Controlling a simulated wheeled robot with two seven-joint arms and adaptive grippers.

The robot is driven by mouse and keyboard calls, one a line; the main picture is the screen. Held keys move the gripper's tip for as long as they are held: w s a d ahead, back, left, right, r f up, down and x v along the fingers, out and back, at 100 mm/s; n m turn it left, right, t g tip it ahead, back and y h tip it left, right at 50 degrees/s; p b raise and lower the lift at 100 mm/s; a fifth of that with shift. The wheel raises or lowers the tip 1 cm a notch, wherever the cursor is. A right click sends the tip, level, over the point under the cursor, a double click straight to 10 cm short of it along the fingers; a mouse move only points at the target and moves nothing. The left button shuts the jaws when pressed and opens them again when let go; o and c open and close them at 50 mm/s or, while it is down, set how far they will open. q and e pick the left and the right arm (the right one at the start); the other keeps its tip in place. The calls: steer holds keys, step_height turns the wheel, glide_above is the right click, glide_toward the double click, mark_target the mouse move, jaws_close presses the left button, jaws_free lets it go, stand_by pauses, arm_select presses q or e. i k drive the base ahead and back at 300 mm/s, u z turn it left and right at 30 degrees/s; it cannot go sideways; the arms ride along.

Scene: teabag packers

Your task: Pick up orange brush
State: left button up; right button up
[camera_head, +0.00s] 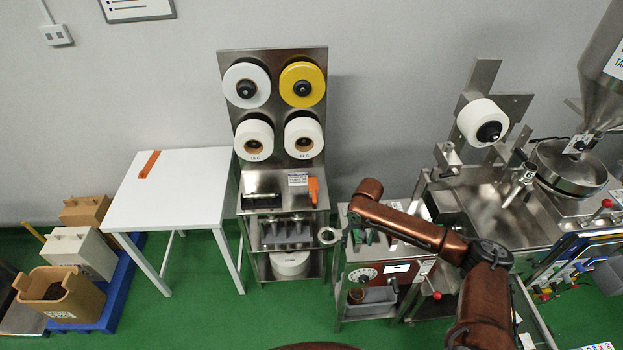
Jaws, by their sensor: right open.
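Two orange things show in the head view. One is a flat orange strip (149,164) lying on the white table (190,185), near its back left corner. The other is an upright orange tool (313,191) at the right edge of the steel stand's shelf. Both are small, and I cannot tell for certain which is the brush. My right arm reaches in from the lower right. My right gripper (362,237) is open over the small machine, right of the stand and apart from both orange things. The arm partly hides that machine. My left gripper is out of view.
The steel stand (229,90) carries white and yellow rolls above its shelf. The small machine (365,275) stands right of it, and larger steel machinery (480,200) fills the right. Bins on a blue pallet (125,275) stand left. Green floor is free in front of the table.

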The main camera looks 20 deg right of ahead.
mark_target(313, 185)
steer(key=i, duration=1.5)
